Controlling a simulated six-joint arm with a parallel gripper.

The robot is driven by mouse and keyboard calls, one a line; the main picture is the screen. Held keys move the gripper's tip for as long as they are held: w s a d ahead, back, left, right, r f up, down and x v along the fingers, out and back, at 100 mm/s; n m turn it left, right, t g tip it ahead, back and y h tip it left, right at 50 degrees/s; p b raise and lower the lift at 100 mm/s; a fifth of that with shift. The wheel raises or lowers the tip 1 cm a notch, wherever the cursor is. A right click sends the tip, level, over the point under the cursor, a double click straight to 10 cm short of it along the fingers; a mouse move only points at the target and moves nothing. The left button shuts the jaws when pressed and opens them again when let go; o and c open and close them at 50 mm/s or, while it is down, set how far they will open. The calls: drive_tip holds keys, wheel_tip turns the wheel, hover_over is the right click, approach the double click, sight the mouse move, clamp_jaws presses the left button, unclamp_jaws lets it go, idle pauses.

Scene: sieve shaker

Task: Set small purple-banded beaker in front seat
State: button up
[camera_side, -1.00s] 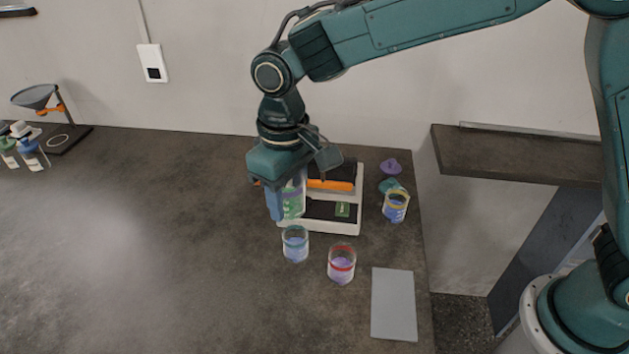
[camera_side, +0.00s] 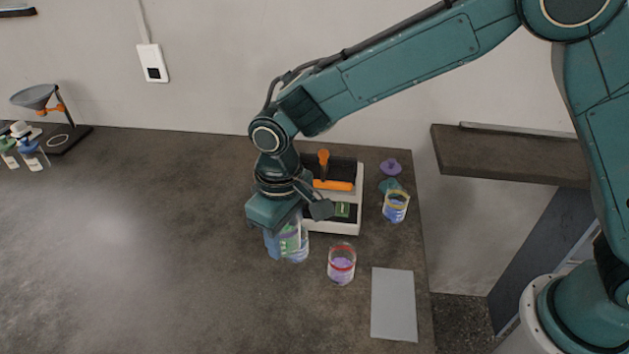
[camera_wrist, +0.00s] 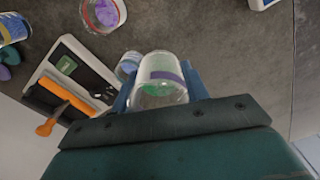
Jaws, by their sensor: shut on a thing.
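My gripper (camera_side: 282,243) is shut on a clear beaker with green contents (camera_side: 290,238), at the near left corner of the white-based device. In the wrist view this beaker (camera_wrist: 161,82) sits between the blue fingers and shows a purple band. The device (camera_side: 347,228) has a white base, dark recesses, an orange bar and a small green panel. It also shows in the wrist view (camera_wrist: 44,69). I cannot tell from these views which part is the front seat. Whether the held beaker touches the table is unclear.
A blue-filled beaker (camera_side: 301,254) stands right by the held one, partly hidden. A red-banded beaker (camera_side: 342,266) stands to the right, near a grey plate (camera_side: 393,304). A yellow-banded beaker (camera_side: 396,208) and purple and teal items (camera_side: 390,168) are right of the device.

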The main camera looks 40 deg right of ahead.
sight(290, 285)
drive_tip(key=shift+f, duration=6.2)
drive_tip(key=shift+f, duration=0.1)
drive_tip(key=o, duration=1)
wheel_tip(290, 285, up, 11)
drive_tip(key=shift+f, duration=0.15)
drive_tip(key=shift+r, duration=0.75)
